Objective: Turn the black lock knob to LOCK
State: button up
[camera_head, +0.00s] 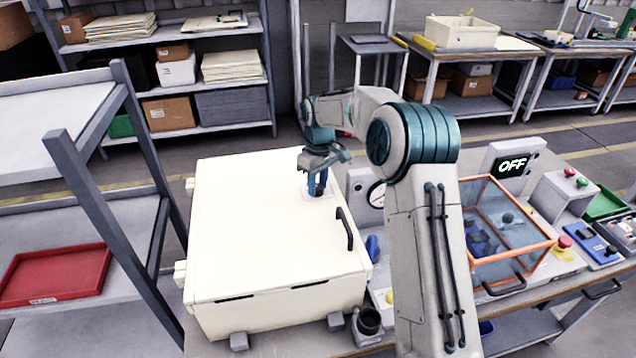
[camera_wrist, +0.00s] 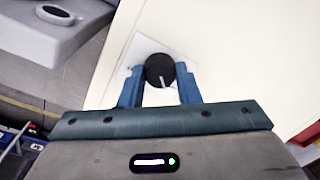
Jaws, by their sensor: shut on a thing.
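The black lock knob (camera_wrist: 159,70) shows in the wrist view as a dark round knob with a light pointer line. It sits on a pale plate (camera_wrist: 178,54) on the cream cabinet. My gripper (camera_wrist: 160,88) has its two blue fingers on either side of the knob, shut on it. In the head view my gripper (camera_head: 317,186) points down at the top of the cream cabinet (camera_head: 255,235), near its right back part. The knob is mostly hidden by the fingers there. The LOCK marking is too small to read in either view.
A black handle (camera_head: 345,229) stands on the cabinet lid to the right of my gripper. A round gauge (camera_head: 377,194), an orange-framed clear box (camera_head: 505,235) and a display reading OFF (camera_head: 511,165) stand to the right. A shelf with a red tray (camera_head: 55,275) is at left.

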aim_at(319, 185)
jog(key=shift+r, duration=0.1)
jog(key=o, duration=1)
jog(key=r, duration=0.4)
jog(key=r+b, duration=0.1)
jog(key=r, duration=0.8)
jog(key=shift+w+d+r, duration=0.2)
jog(key=shift+w+r, duration=0.05)
jog(key=shift+r, duration=0.1)
